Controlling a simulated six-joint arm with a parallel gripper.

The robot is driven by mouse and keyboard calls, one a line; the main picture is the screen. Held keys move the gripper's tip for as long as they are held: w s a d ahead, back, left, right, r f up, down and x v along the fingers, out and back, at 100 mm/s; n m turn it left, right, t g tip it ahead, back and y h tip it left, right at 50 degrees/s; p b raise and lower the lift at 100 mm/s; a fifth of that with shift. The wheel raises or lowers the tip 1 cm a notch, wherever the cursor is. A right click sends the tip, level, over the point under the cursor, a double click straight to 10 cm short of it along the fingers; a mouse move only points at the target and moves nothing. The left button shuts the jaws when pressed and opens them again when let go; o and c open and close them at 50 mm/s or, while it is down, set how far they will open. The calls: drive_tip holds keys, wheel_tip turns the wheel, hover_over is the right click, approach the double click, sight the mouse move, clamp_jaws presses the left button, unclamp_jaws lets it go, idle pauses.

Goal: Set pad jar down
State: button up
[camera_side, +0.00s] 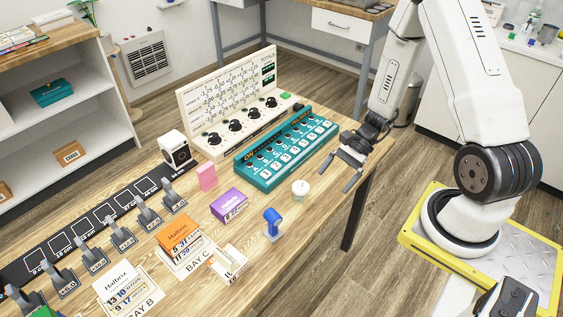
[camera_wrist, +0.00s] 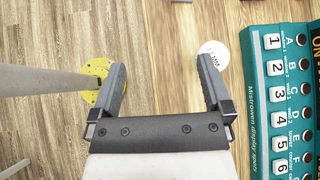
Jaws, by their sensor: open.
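The pad jar, a small white jar (camera_side: 300,189) with a round pale lid, stands upright on the wooden table near its right edge, in front of the teal panel. In the wrist view its lid (camera_wrist: 215,51) shows beside the tip of the right finger, which seems to cover part of it. My gripper (camera_side: 337,176) is open and empty, to the right of the jar and above it in the side view.
The teal button panel (camera_side: 287,145) stands behind the jar, with a cream dial console (camera_side: 235,112) beyond. A blue handled tool (camera_side: 272,222) and a purple box (camera_side: 229,204) are to the jar's left. In the wrist view a grey pole (camera_wrist: 45,82) stands at left.

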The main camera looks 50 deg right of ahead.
drive_tip(key=a+r+n+h, duration=0.3)
drive_tip(key=r+n+h, duration=0.2)
drive_tip(key=n, duration=0.4)
drive_tip(key=a+r+n+t+h, duration=0.1)
drive_tip(key=a+r+n+h, duration=0.2)
drive_tip(key=r+n, duration=0.5)
drive_tip(key=shift+r+n+h, duration=0.2)
drive_tip(key=shift+n+h, duration=0.2)
drive_tip(key=shift+h, duration=0.5)
